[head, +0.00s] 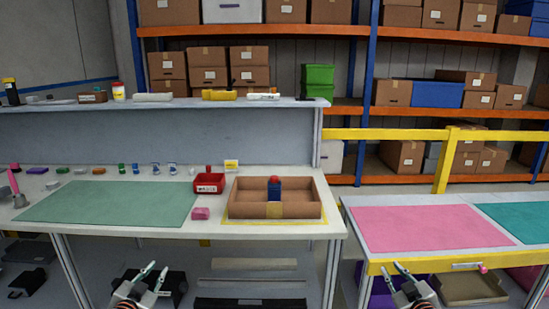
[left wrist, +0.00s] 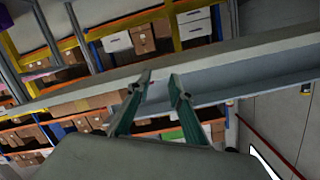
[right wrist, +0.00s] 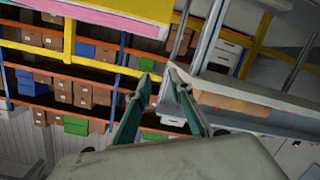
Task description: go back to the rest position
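My left gripper (head: 153,272) is low in the head view, in front of the workbench's front edge. In the left wrist view its two fingers (left wrist: 160,88) stand apart with nothing between them. Neither gripper touches anything that I can see.
The workbench (head: 130,231) holds a green mat (head: 110,203), a red bin (head: 209,184), a pink block (head: 200,213) and a cardboard tray (head: 273,210) with a blue item (head: 274,189) inside. A side table (head: 435,258) with a pink mat (head: 425,229) stands at right. Shelves are behind.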

